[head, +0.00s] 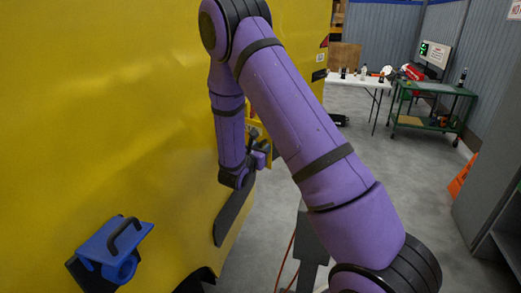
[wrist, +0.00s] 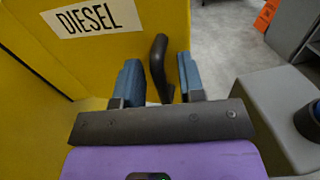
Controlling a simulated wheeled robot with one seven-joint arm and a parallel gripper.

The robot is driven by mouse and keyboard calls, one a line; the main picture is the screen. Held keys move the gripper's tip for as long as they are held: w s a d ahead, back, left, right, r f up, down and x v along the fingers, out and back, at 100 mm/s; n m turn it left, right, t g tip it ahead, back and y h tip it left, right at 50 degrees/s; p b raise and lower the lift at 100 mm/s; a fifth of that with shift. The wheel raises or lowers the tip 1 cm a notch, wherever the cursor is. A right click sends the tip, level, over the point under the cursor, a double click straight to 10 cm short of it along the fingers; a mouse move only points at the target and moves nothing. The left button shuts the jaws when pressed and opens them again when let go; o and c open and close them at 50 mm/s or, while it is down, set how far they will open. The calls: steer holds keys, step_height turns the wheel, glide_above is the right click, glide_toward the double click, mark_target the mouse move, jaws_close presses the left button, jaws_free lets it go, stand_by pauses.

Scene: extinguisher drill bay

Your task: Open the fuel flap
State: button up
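The fuel flap is a yellow panel (wrist: 110,42) with a DIESEL label in the wrist view. It stands at an angle to the yellow surface at left, with floor visible past its right edge. A black curved handle (wrist: 160,62) is in front of it. My gripper (wrist: 160,75) is open, its two blue fingers on either side of the handle with a gap on each side. In the head view, my gripper (head: 258,158) is beside the yellow vehicle side (head: 110,110), and a bit of yellow panel (head: 265,148) shows behind my arm. My arm hides most of the flap there.
A blue fitting (head: 105,245) with a black handle juts from the vehicle's side at lower left. A white table (head: 355,82) and a green cart (head: 435,90) stand at the back right. A grey cabinet (head: 490,185) is at right. Grey floor between is mostly clear.

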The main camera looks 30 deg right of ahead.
jaws_close()
steer(key=shift+w+d, duration=0.25)
steer(key=shift+d, duration=0.65)
steer(key=shift+w+d, duration=0.2)
steer(key=shift+d, duration=0.65)
jaws_free()
steer(key=shift+s+a, duration=0.1)
steer(key=v, duration=1)
steer(key=shift+s+a, duration=0.15)
steer(key=shift+a, duration=0.15)
